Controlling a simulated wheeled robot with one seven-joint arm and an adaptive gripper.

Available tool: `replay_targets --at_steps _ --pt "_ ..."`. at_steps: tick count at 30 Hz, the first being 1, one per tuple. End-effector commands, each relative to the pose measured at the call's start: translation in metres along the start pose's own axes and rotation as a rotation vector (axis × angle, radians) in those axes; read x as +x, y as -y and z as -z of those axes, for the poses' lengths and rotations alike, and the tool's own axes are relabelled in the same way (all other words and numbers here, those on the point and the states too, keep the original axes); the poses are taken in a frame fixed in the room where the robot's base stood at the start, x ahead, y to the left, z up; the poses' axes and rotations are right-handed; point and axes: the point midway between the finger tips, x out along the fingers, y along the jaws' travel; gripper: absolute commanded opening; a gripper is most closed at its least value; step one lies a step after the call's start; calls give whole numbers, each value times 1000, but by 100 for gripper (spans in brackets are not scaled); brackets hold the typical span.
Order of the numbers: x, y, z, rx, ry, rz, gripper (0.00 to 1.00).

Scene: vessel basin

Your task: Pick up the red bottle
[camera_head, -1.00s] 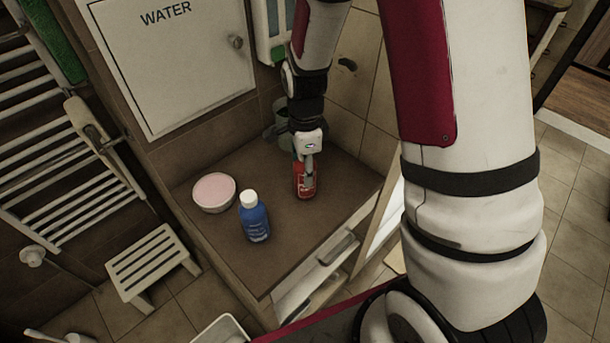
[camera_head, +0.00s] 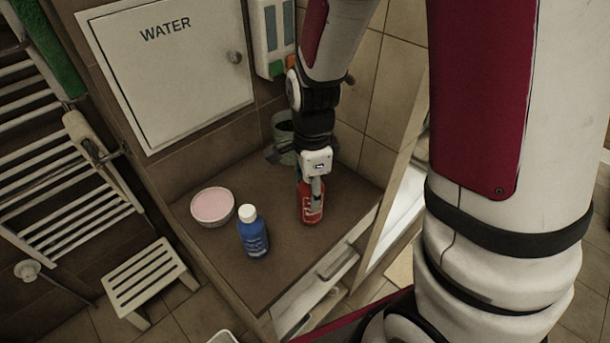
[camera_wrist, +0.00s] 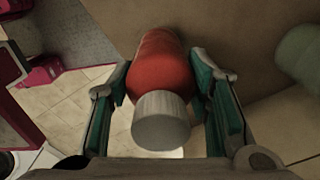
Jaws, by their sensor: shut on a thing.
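The red bottle (camera_head: 311,204) stands on the brown counter top (camera_head: 285,260), right of the blue bottle. In the wrist view the red bottle (camera_wrist: 162,68) shows its white cap toward the camera, between the two teal-padded fingers. My gripper (camera_head: 315,190) comes down on it from above and is shut around its upper body. In the wrist view my gripper (camera_wrist: 162,90) has one finger on each side of the bottle. I cannot tell whether the bottle's base touches the counter.
A blue bottle (camera_head: 253,238) with a white cap and a pink-topped bowl (camera_head: 212,207) stand to the left on the counter. A grey-green container (camera_head: 284,138) is behind my wrist. The wall cabinet (camera_head: 170,70) is behind. The counter's front is clear.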

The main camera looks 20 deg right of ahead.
Motion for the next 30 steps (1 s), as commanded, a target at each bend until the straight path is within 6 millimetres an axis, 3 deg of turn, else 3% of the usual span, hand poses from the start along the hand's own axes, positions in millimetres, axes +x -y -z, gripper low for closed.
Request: replay_targets --at_steps 3,11,30 --pt "-4 -29 0 -2 1 1 11" --pt "-11 -81 2 -1 -1 -3 11" --pt "-10 -100 1 -3 0 0 11"
